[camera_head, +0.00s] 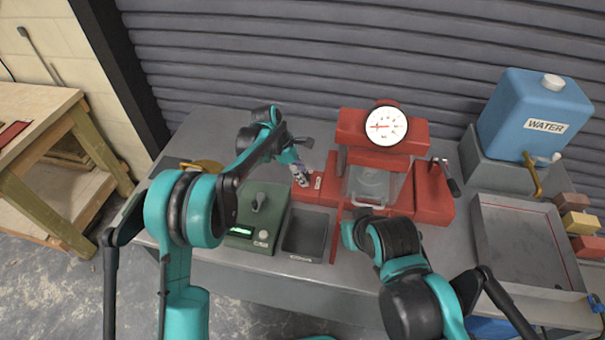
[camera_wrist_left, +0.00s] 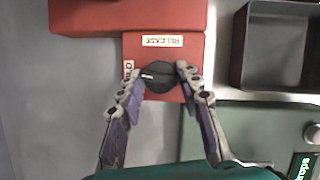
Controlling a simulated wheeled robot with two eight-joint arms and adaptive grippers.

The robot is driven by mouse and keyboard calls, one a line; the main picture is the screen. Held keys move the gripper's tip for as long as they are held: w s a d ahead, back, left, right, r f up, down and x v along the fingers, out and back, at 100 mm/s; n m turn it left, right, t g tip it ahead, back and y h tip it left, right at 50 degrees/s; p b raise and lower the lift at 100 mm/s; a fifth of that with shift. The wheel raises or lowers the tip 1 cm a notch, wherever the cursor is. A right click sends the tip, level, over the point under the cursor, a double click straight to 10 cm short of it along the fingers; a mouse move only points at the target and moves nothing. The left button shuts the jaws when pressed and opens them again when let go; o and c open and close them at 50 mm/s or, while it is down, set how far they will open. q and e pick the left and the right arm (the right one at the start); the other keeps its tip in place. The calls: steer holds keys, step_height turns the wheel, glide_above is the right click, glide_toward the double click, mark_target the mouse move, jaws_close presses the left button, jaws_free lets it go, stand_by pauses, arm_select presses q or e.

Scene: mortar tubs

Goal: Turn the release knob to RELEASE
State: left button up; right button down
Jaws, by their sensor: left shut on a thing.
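The release knob (camera_wrist_left: 158,77) is a round black knob on a red block, seen in the left wrist view. Its white pointer mark faces left in that view, toward the small side label (camera_wrist_left: 128,68), which seems to read HOLD. The RELEASE label (camera_wrist_left: 162,40) is on the block above the knob and appears upside down. My left gripper (camera_wrist_left: 156,82) has one finger on each side of the knob and is shut on it. In the head view my left gripper (camera_head: 300,174) reaches down to the red block's left end, covering the knob. My right gripper does not show.
The red press (camera_head: 430,195) with a round gauge (camera_head: 386,126) stands right of the knob. A green scale (camera_head: 258,215) and a dark tray (camera_head: 306,233) are in front. A blue water tank (camera_head: 535,112) and a metal tray (camera_head: 520,240) are at the right.

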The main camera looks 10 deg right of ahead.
arm_select(q)
steer(key=m, duration=0.2)
steer(key=m+g, duration=0.1)
steer(key=m, duration=0.1)
steer(key=shift+w+g+p, duration=0.1)
steer(key=shift+g+p, duration=0.2)
steer(key=shift+p, duration=0.1)
steer(key=m, duration=0.2)
steer(key=m+g+y, duration=0.1)
steer(key=m, duration=0.1)
steer(key=shift+w+d+y+p, duration=0.1)
steer(key=shift+d+y+p, duration=0.05)
steer(key=shift+y+p, duration=0.2)
steer(key=m+y+p, duration=0.1)
steer(key=m, duration=0.2)
steer(key=shift+d+m+g, duration=0.1)
steer(key=shift+m+g, duration=0.2)
steer(key=shift+g, duration=0.1)
steer(key=m+y+p, duration=0.1)
steer(key=m, duration=0.3)
steer(key=shift+d+y, duration=0.1)
steer(key=shift+y, duration=0.25)
steer(key=shift+m, duration=0.3)
steer(key=o, duration=1.2)
steer(key=shift+c, duration=0.2)
step_height(320, 180, up, 10)
